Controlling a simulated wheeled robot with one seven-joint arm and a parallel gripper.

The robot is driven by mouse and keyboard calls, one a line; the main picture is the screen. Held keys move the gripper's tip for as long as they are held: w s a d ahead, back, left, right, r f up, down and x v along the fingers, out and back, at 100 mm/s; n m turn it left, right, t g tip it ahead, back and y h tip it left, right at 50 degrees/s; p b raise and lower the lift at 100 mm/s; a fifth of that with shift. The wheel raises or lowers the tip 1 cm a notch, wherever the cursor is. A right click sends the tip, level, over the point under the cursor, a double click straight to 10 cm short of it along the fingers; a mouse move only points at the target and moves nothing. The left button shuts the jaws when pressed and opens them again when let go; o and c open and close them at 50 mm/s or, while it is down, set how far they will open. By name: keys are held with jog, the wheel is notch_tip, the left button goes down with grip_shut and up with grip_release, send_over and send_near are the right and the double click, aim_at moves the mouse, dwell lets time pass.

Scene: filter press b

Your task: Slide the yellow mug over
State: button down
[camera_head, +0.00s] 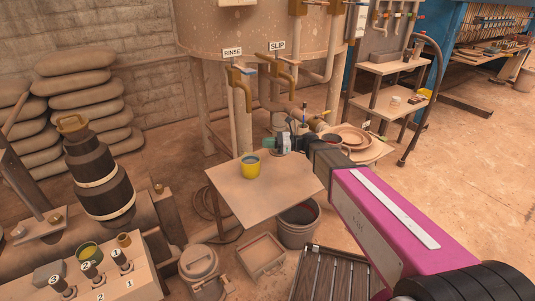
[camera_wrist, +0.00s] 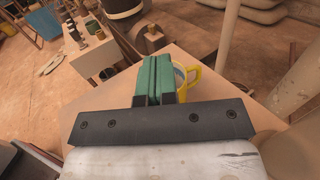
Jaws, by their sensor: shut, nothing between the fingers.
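The yellow mug (camera_head: 251,167) stands upright on a small tan table (camera_head: 270,203), toward its back left part in the head view. In the wrist view the mug (camera_wrist: 192,74) shows just beyond and right of my fingers, partly hidden by them, with its yellow handle on the right. My gripper (camera_head: 281,145) is over the table's back edge, to the right of the mug in the head view. Its green fingers (camera_wrist: 154,77) are shut with nothing between them. I cannot tell whether they touch the mug.
A big tank (camera_head: 255,30) with pipes and RINSE and SLIP taps stands behind the table. A grey bucket (camera_head: 299,226) is below its front right edge. A wooden box (camera_head: 262,254) is on the floor. A shelf with bowls (camera_head: 352,138) is at right. The table's front is clear.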

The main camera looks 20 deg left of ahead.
jog(key=r+x, duration=0.1)
jog(key=x, duration=2)
jog(key=shift+r, duration=0.35)
